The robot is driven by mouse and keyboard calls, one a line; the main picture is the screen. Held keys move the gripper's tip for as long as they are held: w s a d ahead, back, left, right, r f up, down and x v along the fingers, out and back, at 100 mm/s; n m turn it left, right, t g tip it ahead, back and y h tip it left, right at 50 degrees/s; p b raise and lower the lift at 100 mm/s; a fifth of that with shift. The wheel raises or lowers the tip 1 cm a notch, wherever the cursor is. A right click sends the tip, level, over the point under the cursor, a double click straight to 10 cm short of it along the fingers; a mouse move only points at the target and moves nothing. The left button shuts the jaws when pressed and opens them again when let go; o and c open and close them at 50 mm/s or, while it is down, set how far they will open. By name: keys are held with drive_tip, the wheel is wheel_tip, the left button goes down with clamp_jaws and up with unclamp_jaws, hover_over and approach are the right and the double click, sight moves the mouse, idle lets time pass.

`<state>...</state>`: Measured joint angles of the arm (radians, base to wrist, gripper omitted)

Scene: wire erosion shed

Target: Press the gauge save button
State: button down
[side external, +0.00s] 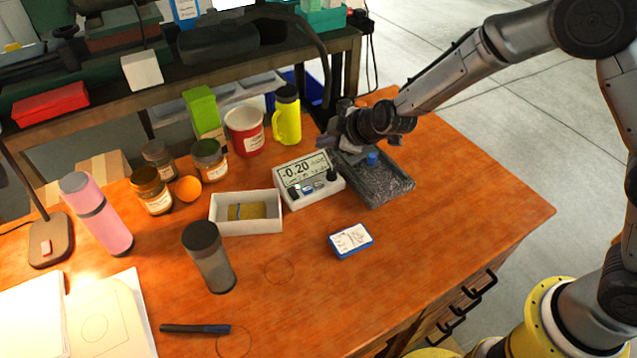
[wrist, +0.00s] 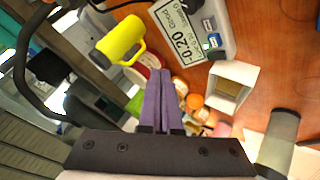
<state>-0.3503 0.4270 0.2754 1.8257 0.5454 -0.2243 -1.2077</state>
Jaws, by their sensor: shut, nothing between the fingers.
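The gauge (side external: 325,187) is a white box with a grey display reading -0.20, standing on the orange wooden table. Small buttons, one of them blue (side external: 308,189), and a black knob (side external: 332,175) sit on its front panel. Button labels are too small to read. My gripper (side external: 322,142) is above and behind the gauge's display, apart from it.
A dark stone plate (side external: 388,188) with a blue-topped part lies right of the gauge. A white tray (side external: 272,226) is at its left. A yellow bottle (side external: 287,122) and red cup (side external: 245,137) stand behind. A blue-edged card box (side external: 350,240) lies in front. The right table area is clear.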

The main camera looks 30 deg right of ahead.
sight(318, 185)
drive_tip(key=shift+s+a+f, duration=0.15)
drive_tip(key=shift+a+f, duration=0.15)
drive_tip(key=shift+f, duration=0.05)
drive_tip(key=shift+f, duration=4.4)
drive_tip(key=shift+f, duration=0.4)
drive_tip(key=shift+f, duration=0.4)
drive_tip(key=shift+r, duration=0.8)
